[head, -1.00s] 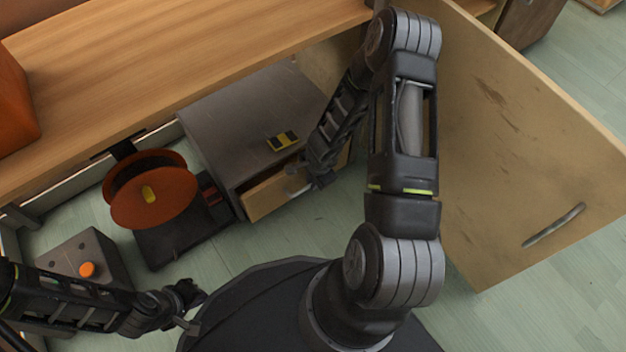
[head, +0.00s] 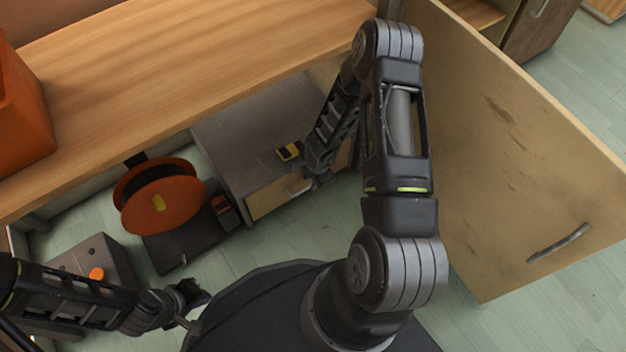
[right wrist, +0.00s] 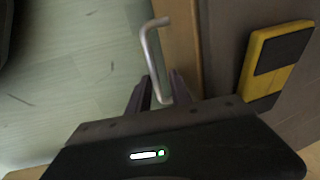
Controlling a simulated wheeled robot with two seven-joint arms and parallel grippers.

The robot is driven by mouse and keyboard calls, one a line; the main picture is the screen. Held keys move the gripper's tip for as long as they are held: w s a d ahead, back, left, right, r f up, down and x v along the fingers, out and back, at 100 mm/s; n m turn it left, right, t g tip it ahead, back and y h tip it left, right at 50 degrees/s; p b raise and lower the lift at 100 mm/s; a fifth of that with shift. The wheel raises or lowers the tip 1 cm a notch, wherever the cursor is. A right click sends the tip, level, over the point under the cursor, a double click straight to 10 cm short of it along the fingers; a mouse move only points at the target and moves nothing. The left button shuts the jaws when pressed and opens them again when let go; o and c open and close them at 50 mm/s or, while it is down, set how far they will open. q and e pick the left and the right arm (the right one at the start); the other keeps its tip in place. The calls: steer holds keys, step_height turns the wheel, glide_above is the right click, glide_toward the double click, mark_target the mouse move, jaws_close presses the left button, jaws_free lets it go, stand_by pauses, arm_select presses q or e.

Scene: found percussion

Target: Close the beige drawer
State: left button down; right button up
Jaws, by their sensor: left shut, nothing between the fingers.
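The beige drawer (head: 276,196) is in a grey cabinet under the wooden worktop. Its front looks flush or almost flush with the cabinet; my right arm covers its right end. Its metal handle (head: 298,187) shows beside my right gripper (head: 308,182). In the right wrist view, the drawer front (right wrist: 183,45) is seen edge-on. The handle (right wrist: 151,50) reaches between the two fingers of my right gripper (right wrist: 159,80); whether they grip it is unclear. My left gripper (head: 192,310) is shut and empty at the lower left, away from the drawer.
A yellow-and-black item (head: 290,151) lies on the grey cabinet (head: 235,130). An orange reel (head: 163,197) and a box with an orange button (head: 97,273) stand to the left. A large beige door (head: 500,150) stands open right of my right arm.

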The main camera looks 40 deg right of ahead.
steer(key=shift+o, duration=0.4)
steer(key=shift+s+r, duration=0.1)
